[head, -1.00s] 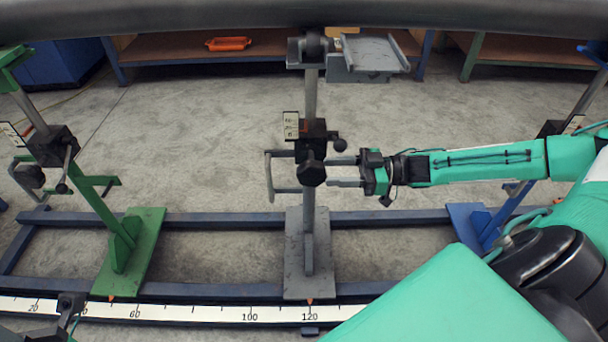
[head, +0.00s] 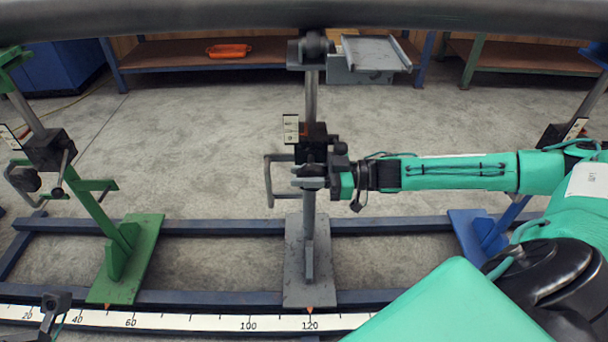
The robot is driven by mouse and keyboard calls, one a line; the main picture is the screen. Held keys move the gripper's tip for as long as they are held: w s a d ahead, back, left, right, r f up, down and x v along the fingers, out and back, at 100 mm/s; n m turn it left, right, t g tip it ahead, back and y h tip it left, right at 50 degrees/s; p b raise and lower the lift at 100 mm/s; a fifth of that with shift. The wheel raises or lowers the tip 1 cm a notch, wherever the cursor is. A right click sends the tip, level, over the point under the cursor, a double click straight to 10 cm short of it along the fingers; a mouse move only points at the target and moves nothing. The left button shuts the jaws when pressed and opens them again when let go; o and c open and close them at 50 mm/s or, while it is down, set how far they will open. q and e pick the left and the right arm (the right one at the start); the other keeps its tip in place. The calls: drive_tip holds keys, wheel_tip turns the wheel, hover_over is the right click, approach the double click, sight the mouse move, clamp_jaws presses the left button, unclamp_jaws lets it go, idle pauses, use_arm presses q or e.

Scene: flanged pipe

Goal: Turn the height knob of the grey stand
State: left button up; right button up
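The grey stand (head: 309,240) stands upright in the middle of the head view, with a dark clamp block (head: 313,138), a small scale plate (head: 290,128) and a grey handle bar at its left. The height knob, a dark knob on the front of the block, is mostly hidden by my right gripper (head: 309,177). That gripper reaches in from the right, its fingers at the knob just below the block. The finger gap is too small and covered to tell whether they grip it.
A green stand (head: 122,252) is at left and a blue stand (head: 475,232) at right, on a blue rail frame. A measuring strip (head: 190,321) runs along the front. A thick dark pipe (head: 200,18) crosses the top. Shelves stand behind.

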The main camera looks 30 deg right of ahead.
drive_tip(key=shift+c, duration=1)
drive_tip(key=shift+y, duration=0.3)
